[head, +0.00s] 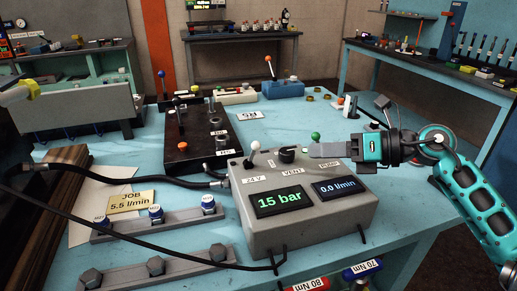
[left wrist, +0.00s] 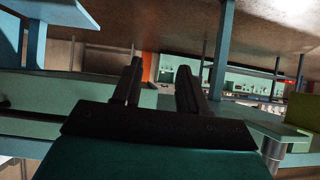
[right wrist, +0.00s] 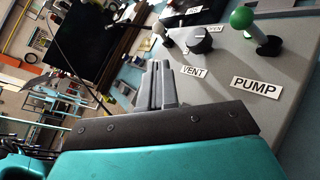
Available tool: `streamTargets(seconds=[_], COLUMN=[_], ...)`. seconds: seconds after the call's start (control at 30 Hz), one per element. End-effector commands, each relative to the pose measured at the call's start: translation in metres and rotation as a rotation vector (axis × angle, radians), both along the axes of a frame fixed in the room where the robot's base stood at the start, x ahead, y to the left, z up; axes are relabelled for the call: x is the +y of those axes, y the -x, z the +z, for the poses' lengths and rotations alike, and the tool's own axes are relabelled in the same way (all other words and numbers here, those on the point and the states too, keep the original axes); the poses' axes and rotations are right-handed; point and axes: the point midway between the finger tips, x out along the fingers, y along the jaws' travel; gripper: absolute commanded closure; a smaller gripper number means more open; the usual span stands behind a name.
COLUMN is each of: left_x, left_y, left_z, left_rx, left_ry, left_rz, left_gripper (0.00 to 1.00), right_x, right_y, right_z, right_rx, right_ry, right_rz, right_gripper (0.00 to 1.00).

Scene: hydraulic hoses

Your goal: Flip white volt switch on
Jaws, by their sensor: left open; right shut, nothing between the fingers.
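The white-tipped switch (head: 255,147) stands at the back left of the grey control box (head: 310,222), beside the 24 V label. It also shows in the right wrist view (right wrist: 159,29), beyond the fingers. My right gripper (head: 313,150) is shut and empty over the box's back edge. Its fingertips are to the right of the switch, near the black VENT knob (head: 287,155), and apart from the switch. The green PUMP lever (head: 316,136) stands just behind the fingers. My left gripper (left wrist: 157,75) is open and empty in its wrist view, away from the box.
The displays read 15 bar (head: 280,199) and 0.0 l/min (head: 338,186). A black valve block (head: 183,148) with levers stands behind left, with hoses running to the box. Capped fittings on a rail (head: 180,217) lie to the left. The blue table (head: 410,215) is clear at right.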

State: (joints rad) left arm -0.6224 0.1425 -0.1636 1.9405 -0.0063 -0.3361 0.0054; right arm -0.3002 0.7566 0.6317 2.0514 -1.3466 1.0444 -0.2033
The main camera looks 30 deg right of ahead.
Motion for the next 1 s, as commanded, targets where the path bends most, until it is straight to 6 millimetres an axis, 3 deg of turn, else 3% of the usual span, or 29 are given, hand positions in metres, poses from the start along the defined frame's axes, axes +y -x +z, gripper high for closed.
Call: streamTargets(seconds=[0.57,1.0], left_x=[0.0,0.0], left_y=[0.003,0.002], left_z=[0.0,0.008], left_rx=[0.006,0.006], left_ry=[0.0,0.0], left_rz=[0.001,0.001], left_gripper=[0.57,0.57], right_x=[0.004,0.044], right_y=[-0.005,-0.054], right_z=[-0.001,-0.017], right_rx=[-0.001,-0.002], right_ry=[-0.001,-0.004], right_rz=[0.0,-0.001], right_gripper=[1.0,1.0])
